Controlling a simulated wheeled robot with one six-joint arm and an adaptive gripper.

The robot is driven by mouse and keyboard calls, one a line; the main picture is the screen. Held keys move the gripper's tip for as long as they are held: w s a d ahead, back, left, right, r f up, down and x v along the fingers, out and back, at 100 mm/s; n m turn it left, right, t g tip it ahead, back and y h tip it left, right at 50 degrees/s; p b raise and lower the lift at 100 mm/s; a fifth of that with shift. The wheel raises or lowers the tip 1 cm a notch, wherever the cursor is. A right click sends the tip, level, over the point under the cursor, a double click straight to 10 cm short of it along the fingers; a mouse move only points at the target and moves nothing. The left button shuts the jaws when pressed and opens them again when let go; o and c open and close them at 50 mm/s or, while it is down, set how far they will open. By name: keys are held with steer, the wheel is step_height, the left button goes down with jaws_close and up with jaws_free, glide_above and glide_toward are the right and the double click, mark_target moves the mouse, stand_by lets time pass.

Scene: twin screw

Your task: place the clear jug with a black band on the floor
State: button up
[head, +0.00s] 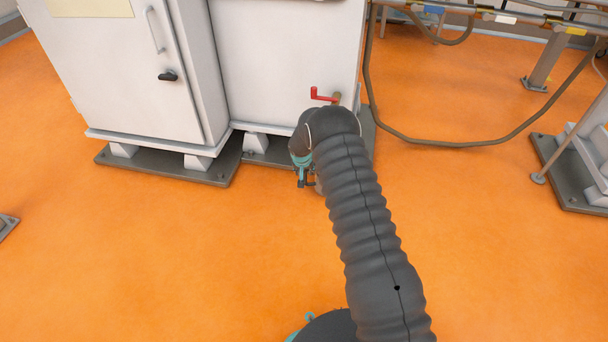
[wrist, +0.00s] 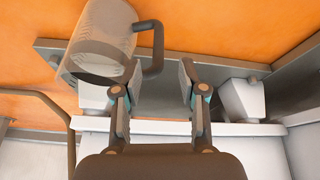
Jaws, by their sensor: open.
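A clear jug (wrist: 103,38) with a dark handle (wrist: 156,48) shows at the upper left of the wrist view. In the head view my gripper (head: 303,183) points down in front of the white cabinets, partly hidden by my arm. The jug is mostly hidden there behind my arm.
White cabinets (head: 270,60) on dark base plates (head: 170,165) stand just beyond my gripper. A hose (head: 440,143) loops to the right. The orange floor (head: 150,260) is open in front and to the left.

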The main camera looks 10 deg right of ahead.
steer(key=shift+v, duration=1.55)
steer(key=s+d+r, duration=0.2)
steer(key=s+r, duration=0.3)
steer(key=r, duration=0.6)
steer(key=s+d+r, duration=0.2)
steer(key=s+r, duration=0.3)
steer(key=r, duration=0.7)
steer(key=s+d+r, duration=0.2)
steer(key=s+r, duration=0.3)
steer(key=r, duration=0.6)
steer(key=s+d+r+t, duration=0.1)
steer(key=s+r, duration=0.4)
steer(key=s, duration=0.4)
steer(key=s+d+r, duration=0.1)
steer(key=s+r, duration=0.4)
steer(key=s, duration=0.4)
steer(key=s+f+n+y, duration=0.1)
steer(key=s, duration=1.6)
steer(key=shift+s+a, duration=0.15)
steer(key=shift+s, duration=0.1)
